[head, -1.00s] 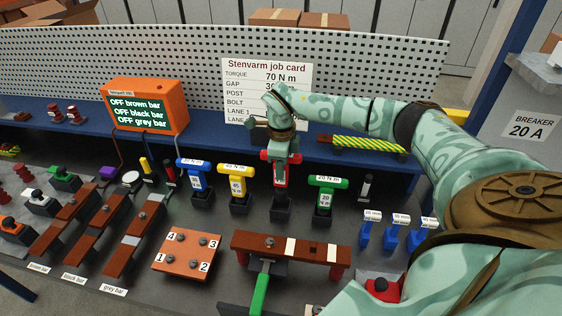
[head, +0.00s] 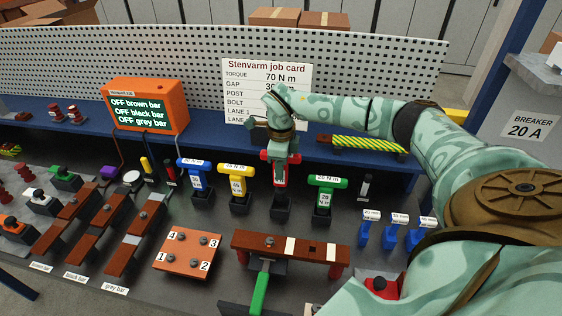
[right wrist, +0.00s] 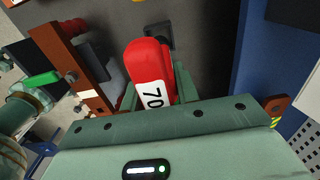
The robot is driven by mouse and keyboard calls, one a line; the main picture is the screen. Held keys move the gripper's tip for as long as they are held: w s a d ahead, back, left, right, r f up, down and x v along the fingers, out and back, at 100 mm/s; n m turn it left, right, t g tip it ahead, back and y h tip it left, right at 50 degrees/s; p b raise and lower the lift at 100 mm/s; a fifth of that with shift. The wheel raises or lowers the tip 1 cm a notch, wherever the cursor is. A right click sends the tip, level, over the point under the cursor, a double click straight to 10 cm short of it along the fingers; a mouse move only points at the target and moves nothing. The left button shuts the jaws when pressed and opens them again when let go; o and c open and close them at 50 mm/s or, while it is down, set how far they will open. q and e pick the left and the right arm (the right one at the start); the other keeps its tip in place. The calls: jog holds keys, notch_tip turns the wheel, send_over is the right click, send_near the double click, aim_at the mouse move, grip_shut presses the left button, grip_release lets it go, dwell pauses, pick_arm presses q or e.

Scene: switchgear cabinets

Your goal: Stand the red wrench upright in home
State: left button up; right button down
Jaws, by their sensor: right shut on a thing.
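The red wrench (head: 267,156) has a red T-shaped head and a white label, which reads 70 in the right wrist view (right wrist: 150,78). My right gripper (head: 280,172) is shut on its head from above and covers much of it. The wrench is upright, between the yellow wrench (head: 238,184) and the green wrench (head: 326,183). Its home, a black holder (head: 281,216), is directly below. The shaft lines up with the holder, but I cannot tell how far its tip is inside.
The blue wrench (head: 195,164) stands in its own holder to the left. A brown bar assembly (head: 290,248) and a numbered bolt block (head: 187,250) lie in front. Behind are the job card (head: 267,80), an orange display box (head: 147,105) and a striped bar (head: 368,145).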

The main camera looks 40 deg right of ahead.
aim_at(281, 183)
jog(key=shift+p, duration=0.35)
dwell(0.5)
jog(key=shift+f+b, duration=1.7)
jog(key=shift+f, duration=1.75)
jog(key=c, duration=1)
grip_release()
jog(key=shift+o, duration=0.2)
notch_tip(281, 183, up, 16)
jog(key=shift+r+p, duration=0.2)
jog(key=shift+p, duration=0.5)
